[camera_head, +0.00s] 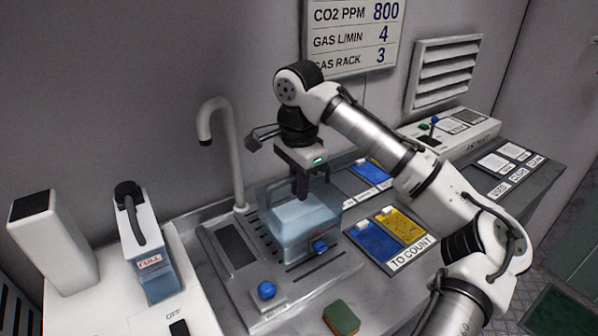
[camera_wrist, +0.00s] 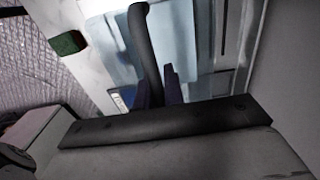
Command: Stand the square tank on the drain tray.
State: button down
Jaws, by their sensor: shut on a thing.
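The square tank (camera_head: 297,226) is a clear, pale blue box with liquid in it and a blue tap low on its front. My gripper (camera_head: 301,192) is above it, pointing down, shut on the tank's handle. In the wrist view the dark handle (camera_wrist: 142,42) runs between my fingers (camera_wrist: 160,88), with the pale blue tank (camera_wrist: 190,50) behind. The tank is upright over the slotted drain tray (camera_head: 257,238) below the tap spout. It hides much of the tray, and I cannot tell whether its base touches.
A grey curved spout (camera_head: 226,150) rises close behind the tank. A blue button (camera_head: 267,290) and a green sponge (camera_head: 341,318) are in front. A container marked FULL (camera_head: 150,262) stands left. Blue and yellow packs (camera_head: 390,236) lie right.

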dwell(0.3)
jog(key=c, duration=1.5)
grip_release()
notch_tip(320, 180, up, 12)
jog(key=shift+r, duration=0.1)
